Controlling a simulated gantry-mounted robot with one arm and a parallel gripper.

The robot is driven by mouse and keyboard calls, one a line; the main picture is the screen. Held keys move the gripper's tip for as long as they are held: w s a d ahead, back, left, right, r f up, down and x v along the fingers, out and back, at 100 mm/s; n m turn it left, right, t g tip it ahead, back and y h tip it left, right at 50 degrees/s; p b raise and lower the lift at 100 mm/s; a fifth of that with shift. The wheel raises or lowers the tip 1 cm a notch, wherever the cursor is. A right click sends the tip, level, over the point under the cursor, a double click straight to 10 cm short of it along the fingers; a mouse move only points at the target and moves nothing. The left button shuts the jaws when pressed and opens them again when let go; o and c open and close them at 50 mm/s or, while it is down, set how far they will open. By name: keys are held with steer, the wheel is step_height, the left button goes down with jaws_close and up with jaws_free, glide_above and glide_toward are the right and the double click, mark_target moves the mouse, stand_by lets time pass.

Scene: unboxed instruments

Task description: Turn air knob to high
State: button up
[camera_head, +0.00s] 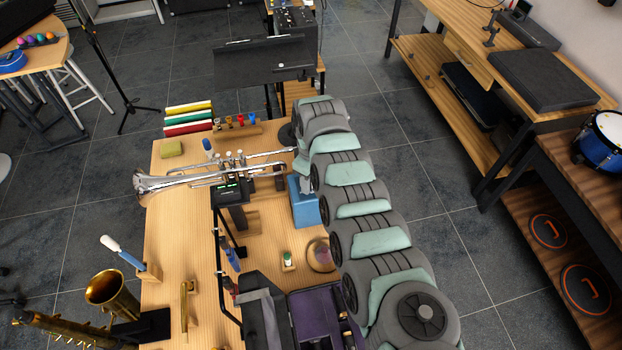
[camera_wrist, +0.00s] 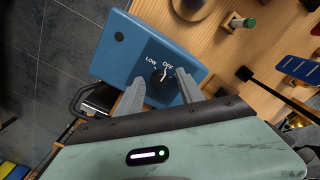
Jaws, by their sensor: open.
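The blue box (camera_wrist: 125,55) with the air knob (camera_wrist: 162,76) fills the upper middle of the wrist view. The knob is dark with a light pointer mark; which label it points to is hard to tell. The labels LOW and OFF are printed beside it. No HIGH label can be read. My gripper (camera_wrist: 160,78) is open, with one grey finger on each side of the knob; whether they touch it is unclear. The same blue box (camera_head: 304,208) stands on the wooden table in the head view, partly behind my arm, where my fingers are hidden.
On the wooden table (camera_head: 175,220), a silver trumpet (camera_head: 180,181) lies on a black stand left of the box. A small green-capped bottle (camera_head: 288,259), a round wooden dish (camera_head: 320,256) and a purple-lined case (camera_head: 315,315) are nearer the front. A black music stand (camera_head: 262,60) is behind.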

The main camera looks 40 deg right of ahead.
steer(key=shift+c, duration=0.6)
jaws_close()
steer(key=shift+r, duration=0.1)
steer(key=shift+a+m+p, duration=0.1)
steer(key=shift+m+p, duration=0.55)
steer(key=shift+m, duration=1.25)
steer(key=m, duration=0.3)
steer(key=shift+m, duration=0.3)
steer(key=shift+m+b, duration=0.45)
steer(key=shift+m, duration=1.75)
